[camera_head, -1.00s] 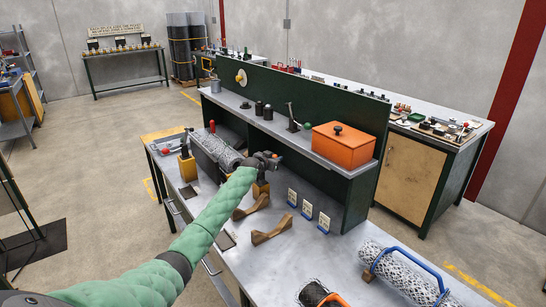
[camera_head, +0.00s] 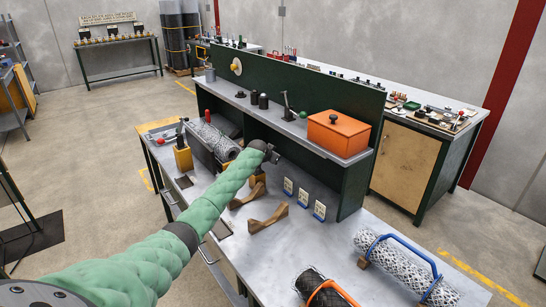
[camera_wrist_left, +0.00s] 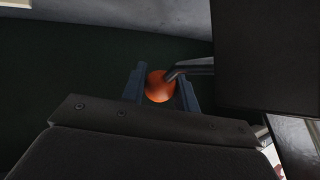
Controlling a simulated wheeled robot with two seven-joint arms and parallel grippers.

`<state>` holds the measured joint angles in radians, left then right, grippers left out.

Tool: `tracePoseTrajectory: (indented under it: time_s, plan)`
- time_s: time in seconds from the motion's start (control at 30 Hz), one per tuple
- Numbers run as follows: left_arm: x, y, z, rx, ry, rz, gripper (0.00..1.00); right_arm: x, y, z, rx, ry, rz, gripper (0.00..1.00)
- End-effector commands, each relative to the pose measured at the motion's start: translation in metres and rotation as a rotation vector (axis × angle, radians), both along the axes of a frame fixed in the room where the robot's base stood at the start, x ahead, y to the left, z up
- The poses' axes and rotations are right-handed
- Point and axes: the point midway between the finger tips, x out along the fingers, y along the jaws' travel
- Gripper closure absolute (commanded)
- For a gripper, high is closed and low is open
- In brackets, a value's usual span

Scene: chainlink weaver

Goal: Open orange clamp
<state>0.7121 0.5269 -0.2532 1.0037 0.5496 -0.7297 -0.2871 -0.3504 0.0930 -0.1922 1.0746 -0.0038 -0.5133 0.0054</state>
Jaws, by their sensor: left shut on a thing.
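The knob is hidden behind the gripper in the head view. My right gripper is not in view.
A green-backed shelf (camera_head: 330,160) with an orange box (camera_head: 338,134) stands close right of the gripper. Brown cradles (camera_head: 268,219) lie on the bench. A mesh roll with a blue handle (camera_head: 408,262) and a black roll with an orange handle (camera_head: 328,292) lie at the front.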

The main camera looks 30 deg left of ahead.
Motion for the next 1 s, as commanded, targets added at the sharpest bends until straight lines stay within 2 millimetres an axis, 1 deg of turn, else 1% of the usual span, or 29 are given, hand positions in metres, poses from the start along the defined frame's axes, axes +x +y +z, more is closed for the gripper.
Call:
tracePoseTrajectory:
  time_s: [0.03, 0.27, 0.4, 0.43, 0.5, 0.83, 1.0]
  plan:
    - [0.000, -0.005, -0.005, -0.004, 0.005, -0.005, 1.00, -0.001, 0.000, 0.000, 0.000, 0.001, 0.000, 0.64]
    - [0.000, -0.005, -0.005, -0.004, 0.004, -0.005, 1.00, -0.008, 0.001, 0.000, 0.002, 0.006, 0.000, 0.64]
    - [0.000, -0.005, -0.004, -0.004, 0.003, -0.005, 1.00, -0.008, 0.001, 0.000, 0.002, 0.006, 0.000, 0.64]
    - [0.000, -0.005, -0.004, -0.004, 0.003, -0.005, 0.65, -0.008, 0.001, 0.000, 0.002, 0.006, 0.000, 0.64]
    - [0.000, -0.005, -0.004, -0.004, 0.001, -0.005, 0.52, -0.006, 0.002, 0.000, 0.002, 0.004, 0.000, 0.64]
    - [-0.001, -0.001, -0.001, -0.001, 0.000, -0.002, 0.52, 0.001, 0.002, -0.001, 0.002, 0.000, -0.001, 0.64]
    - [-0.010, -0.002, 0.005, 0.000, -0.002, -0.002, 0.52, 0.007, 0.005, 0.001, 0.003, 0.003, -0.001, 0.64]
